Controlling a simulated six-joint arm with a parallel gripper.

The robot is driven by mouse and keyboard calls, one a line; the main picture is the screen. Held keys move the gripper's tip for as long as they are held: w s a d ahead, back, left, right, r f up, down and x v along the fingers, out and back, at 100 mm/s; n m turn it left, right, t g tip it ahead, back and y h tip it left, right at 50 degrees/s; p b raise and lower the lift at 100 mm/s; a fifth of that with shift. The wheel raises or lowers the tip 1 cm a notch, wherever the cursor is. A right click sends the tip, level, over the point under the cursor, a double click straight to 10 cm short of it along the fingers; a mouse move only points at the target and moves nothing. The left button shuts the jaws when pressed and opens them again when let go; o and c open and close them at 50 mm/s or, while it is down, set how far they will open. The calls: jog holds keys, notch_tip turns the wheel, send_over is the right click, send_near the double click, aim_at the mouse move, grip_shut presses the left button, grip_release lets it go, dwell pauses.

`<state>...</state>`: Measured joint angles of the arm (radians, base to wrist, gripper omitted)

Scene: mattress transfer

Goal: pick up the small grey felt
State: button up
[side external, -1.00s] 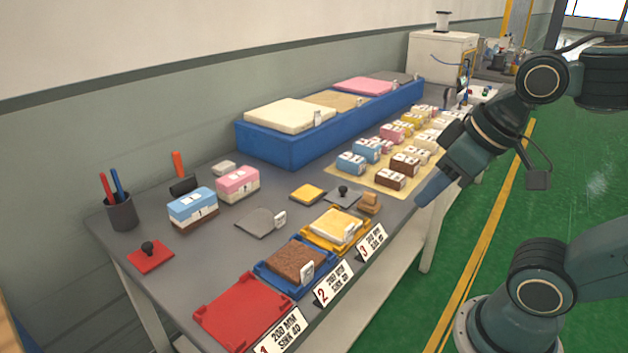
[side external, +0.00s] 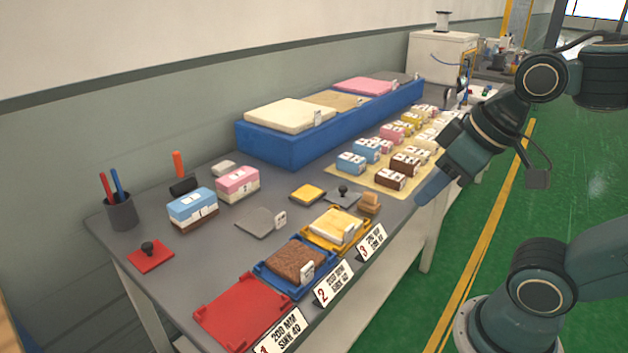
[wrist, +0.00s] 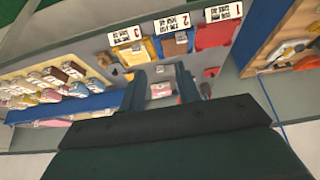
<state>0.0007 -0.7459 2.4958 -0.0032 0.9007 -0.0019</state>
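A small flat grey felt (side external: 258,222) with a white tag at its right corner lies on the grey table. It is left of the yellow tray and in front of the pink-and-white block. My gripper (side external: 430,190) hangs past the right front edge of the table, well to the right of the felt and apart from it. In the wrist view my gripper (wrist: 161,70) has its two fingers spread with nothing held between them. The felt is hard to make out from the tabletop there.
Red (side external: 240,318), blue (side external: 262,272) and yellow (side external: 310,240) trays line the front edge; the blue and yellow hold pads. Blue-and-white (side external: 192,207) and pink-and-white (side external: 238,182) blocks stand behind the felt. A knobbed grey plate (side external: 338,200) and yellow pad (side external: 308,193) lie right.

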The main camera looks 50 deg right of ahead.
jog(key=w+a+r+n+g+y, duration=0.1)
jog(key=w+r+n+y, duration=0.2)
jog(key=w, duration=0.9)
jog(key=w+a+r+n+g, duration=0.1)
jog(key=w+r+n+g, duration=0.1)
jog(key=w+n, duration=0.65)
jog(key=w+d+f+n+g, duration=0.1)
jog(key=w+d+f+n, duration=0.2)
jog(key=w+d+f, duration=0.2)
jog(key=w+d+f+n+g+y, duration=0.1)
jog(key=w+d+f+n, duration=0.3)
jog(key=w+f, duration=0.8)
jog(key=shift+w+d+f+g+y, duration=0.25)
jog(key=shift+d+g+y, duration=0.05)
jog(key=shift+d, duration=0.6)
jog(key=shift+a+f, duration=0.15)
send_over(276, 217)
jog(key=d, duration=0.2)
jog(key=shift+w+d+f, duration=0.1)
jog(key=shift+f, duration=3.7)
